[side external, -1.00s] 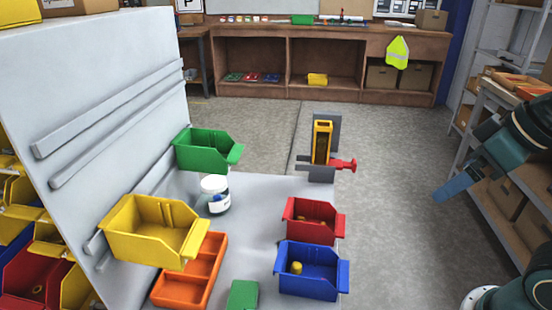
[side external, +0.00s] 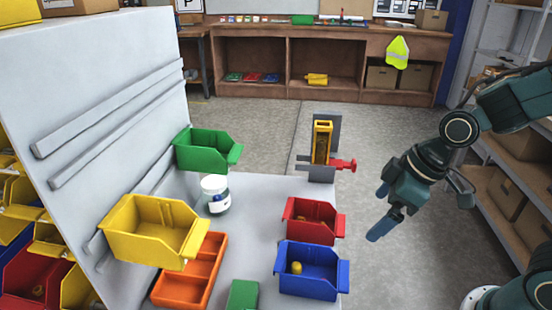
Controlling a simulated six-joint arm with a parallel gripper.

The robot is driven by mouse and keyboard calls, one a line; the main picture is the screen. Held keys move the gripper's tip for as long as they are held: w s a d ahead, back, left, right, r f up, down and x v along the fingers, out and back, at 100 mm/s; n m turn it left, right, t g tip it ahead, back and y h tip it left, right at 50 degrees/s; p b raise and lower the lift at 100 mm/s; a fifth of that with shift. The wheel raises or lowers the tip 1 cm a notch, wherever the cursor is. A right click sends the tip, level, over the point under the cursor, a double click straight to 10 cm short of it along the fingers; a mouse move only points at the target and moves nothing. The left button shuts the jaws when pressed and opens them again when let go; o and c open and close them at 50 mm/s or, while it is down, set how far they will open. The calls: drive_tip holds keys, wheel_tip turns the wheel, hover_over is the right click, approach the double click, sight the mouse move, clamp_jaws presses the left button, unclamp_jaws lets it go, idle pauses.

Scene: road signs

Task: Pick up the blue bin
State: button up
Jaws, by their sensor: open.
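The blue bin (side external: 309,285) sits upright on the grey table at its right front part, with a small yellow item inside. Its open top faces up and a lip shows at its right side. My gripper (side external: 379,213) is open and empty, its blue fingers pointing down and left. It hangs above and to the right of the blue bin in the picture, apart from it, beyond the table's right edge.
A red bin (side external: 313,231) stands just behind the blue bin. A yellow bin (side external: 148,243), an orange tray (side external: 203,273), a white jar (side external: 215,208) and a green bin (side external: 200,162) are to the left. A clamp-like fixture (side external: 321,145) stands at the back.

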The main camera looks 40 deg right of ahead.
drive_tip(key=w+a+f+n+y, duration=0.1)
drive_tip(key=a+f+n, duration=0.1)
drive_tip(key=f, duration=0.5)
drive_tip(key=shift+w+a+g, duration=0.4)
drive_tip(key=shift+a, duration=0.25)
drive_tip(key=shift+f, duration=0.15)
approach(324, 272)
drive_tip(key=shift+s+a, duration=0.2)
drive_tip(key=shift+a, duration=0.55)
drive_tip(key=shift+s+a, duration=0.15)
drive_tip(key=shift+a, duration=0.6)
drive_tip(key=shift+w+a+f, duration=0.1)
drive_tip(key=shift+w+f, duration=0.1)
drive_tip(key=shift+f, duration=0.3)
drive_tip(key=shift+f, duration=0.1)
drive_tip(key=shift+x, duration=2.5)
drive_tip(key=shift+a, duration=0.15)
